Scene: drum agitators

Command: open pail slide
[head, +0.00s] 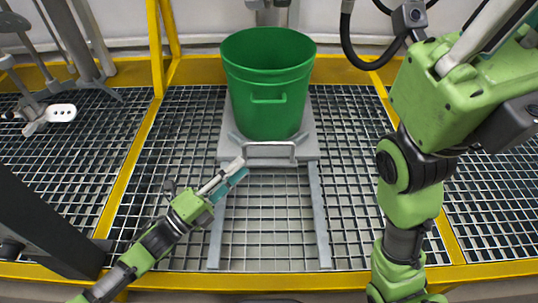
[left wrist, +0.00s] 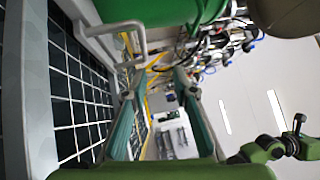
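The pail slide (head: 226,140) is a grey tray on two rails, with a grey bar handle (head: 268,145) on its front edge. A green pail (head: 268,85) stands upright on it. My left gripper (head: 241,168) is just in front of the handle's left end, its fingers pointing toward it. In the left wrist view the gripper (left wrist: 155,88) has its two teal fingers apart with nothing between them. There the handle (left wrist: 115,26) is at the upper left, beside the fingers and not between them. My right arm rises along the right side of the head view; its fingers cannot be made out.
The rails (head: 318,220) run forward over the metal grating (head: 265,220), and the floor in front of the tray is clear. Yellow frame beams (head: 155,45) stand at the left and back. A black hose (head: 348,45) hangs right of the pail.

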